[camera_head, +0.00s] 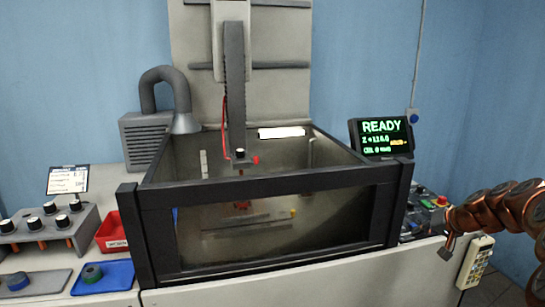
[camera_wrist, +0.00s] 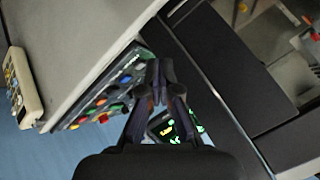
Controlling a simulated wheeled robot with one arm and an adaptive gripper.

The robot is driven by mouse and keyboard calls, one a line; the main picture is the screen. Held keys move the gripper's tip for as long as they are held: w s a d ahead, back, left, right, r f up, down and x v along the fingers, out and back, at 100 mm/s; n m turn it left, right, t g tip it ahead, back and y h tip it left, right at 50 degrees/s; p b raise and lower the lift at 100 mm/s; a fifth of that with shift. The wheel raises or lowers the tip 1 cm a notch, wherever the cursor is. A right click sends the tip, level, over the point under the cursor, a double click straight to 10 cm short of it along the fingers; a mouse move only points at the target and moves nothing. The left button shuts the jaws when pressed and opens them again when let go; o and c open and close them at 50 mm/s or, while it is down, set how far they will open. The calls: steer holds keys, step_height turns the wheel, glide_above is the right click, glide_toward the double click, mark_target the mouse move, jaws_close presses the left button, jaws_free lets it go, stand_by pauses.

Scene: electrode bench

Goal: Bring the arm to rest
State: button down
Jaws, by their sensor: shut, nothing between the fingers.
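My gripper (camera_head: 447,246) is at the right of the head view, in front of the bench's right end and just right of the tank. Its fingers are shut with nothing between them. In the wrist view my gripper (camera_wrist: 158,66) points over the button panel (camera_wrist: 100,108), with the fingertips together. The copper-coloured arm reaches in from the right edge of the head view. The gripper looks apart from the tank frame and the panel.
The dark-framed tank (camera_head: 270,185) fills the middle. A display (camera_head: 383,137) reading READY stands behind its right corner. A pendant (camera_head: 474,262) hangs at the bench's right front. A knobbed rack (camera_head: 45,225), red bin (camera_head: 112,233) and blue tray (camera_head: 120,275) are at left.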

steer(key=s+a+r+n+g, duration=0.1)
steer(key=s+a+n+g, duration=0.15)
steer(key=s+a, duration=0.8)
steer(key=s+a+r+n+g, duration=0.1)
steer(key=s+a+n+g, duration=0.15)
steer(key=s+a, duration=0.75)
steer(key=s+a+f+g+h, duration=0.1)
steer(key=s+a+f+g, duration=0.1)
steer(key=s, duration=1.1)
steer(key=s+a+f+g+h, duration=0.2)
steer(key=s+f+g, duration=0.1)
steer(key=s, duration=1)
steer(key=shift+f+h, duration=0.3)
